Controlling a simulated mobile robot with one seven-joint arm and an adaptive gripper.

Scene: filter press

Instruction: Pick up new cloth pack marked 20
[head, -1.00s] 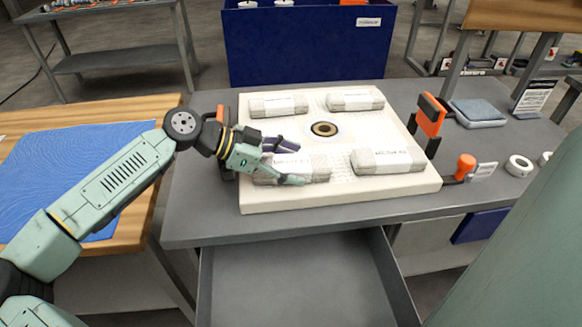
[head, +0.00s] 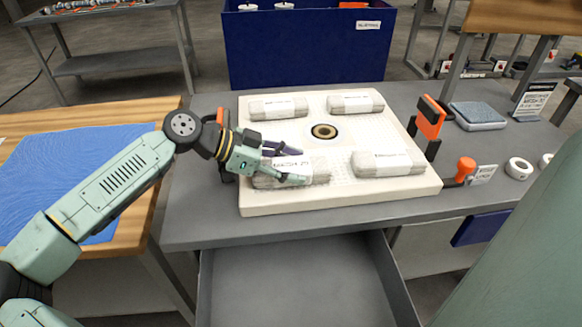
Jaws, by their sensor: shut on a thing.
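Several grey rolled cloth packs with white paper labels lie on a thick white square filter plate in the head view. My gripper (head: 298,167) is at the front-left pack (head: 320,172), its fingers shut across it from the left. This pack still rests on or very near the plate (head: 340,201); I cannot tell if it is clear of it. Its label is partly hidden by the fingers, and I cannot read its number. The other packs are at front right (head: 388,164), back left (head: 278,106) and back right (head: 355,103).
The plate, with a dark-ringed centre hole (head: 324,131), lies on a grey bench (head: 200,215). Orange-and-black clamps (head: 431,117) stand at its sides. An open drawer (head: 300,285) juts out below. A blue bin (head: 305,45) stands behind, and a wooden table with blue cloth (head: 75,180) at left.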

